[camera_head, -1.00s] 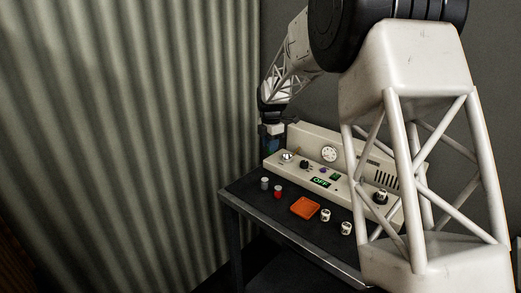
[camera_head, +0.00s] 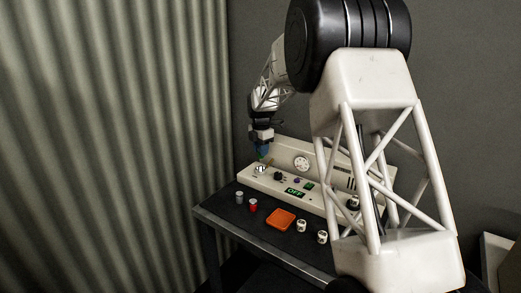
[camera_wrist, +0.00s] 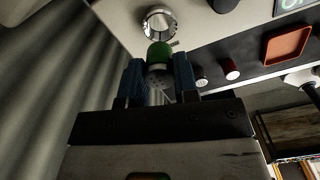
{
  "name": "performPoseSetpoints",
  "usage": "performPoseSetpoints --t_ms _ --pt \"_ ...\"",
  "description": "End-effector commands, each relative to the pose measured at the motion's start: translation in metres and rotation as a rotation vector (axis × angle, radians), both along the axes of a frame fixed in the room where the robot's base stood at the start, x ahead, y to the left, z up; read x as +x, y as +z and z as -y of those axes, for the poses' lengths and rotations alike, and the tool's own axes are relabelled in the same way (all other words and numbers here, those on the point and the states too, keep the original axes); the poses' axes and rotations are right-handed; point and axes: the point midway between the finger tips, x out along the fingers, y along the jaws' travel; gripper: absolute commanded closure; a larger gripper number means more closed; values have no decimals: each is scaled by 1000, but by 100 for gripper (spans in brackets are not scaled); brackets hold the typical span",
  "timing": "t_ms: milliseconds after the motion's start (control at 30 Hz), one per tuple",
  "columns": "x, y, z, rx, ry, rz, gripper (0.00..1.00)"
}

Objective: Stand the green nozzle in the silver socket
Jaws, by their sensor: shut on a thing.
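The green nozzle (camera_wrist: 159,53) is held between the blue fingers of my gripper (camera_wrist: 159,75) in the wrist view, its green end pointing toward the silver socket (camera_wrist: 158,22). The socket is a round metal ring on the cream brewer panel. In the wrist view the nozzle lies just short of the ring, with its edge close to the ring's edge. In the head view my gripper (camera_head: 263,151) points down above the socket (camera_head: 260,169) at the panel's left end, with a bit of green between them. I cannot tell whether nozzle and socket touch.
The cream brewer (camera_head: 330,198) has a gauge, knobs and an OFF display. On the dark table (camera_head: 225,212) in front stand a grey cylinder (camera_head: 239,197), a red one (camera_head: 253,205), an orange tray (camera_head: 281,219) and two white cylinders (camera_head: 301,225). A corrugated wall is at left.

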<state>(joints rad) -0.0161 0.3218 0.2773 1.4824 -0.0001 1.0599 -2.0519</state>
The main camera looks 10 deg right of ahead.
Motion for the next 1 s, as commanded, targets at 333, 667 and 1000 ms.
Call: performPoseSetpoints --t_ms 333,667,1000 --pt "0 -18 0 0 0 -1 95" --pt "0 -37 0 0 0 -1 95" --pt "0 -41 0 0 0 0 95"
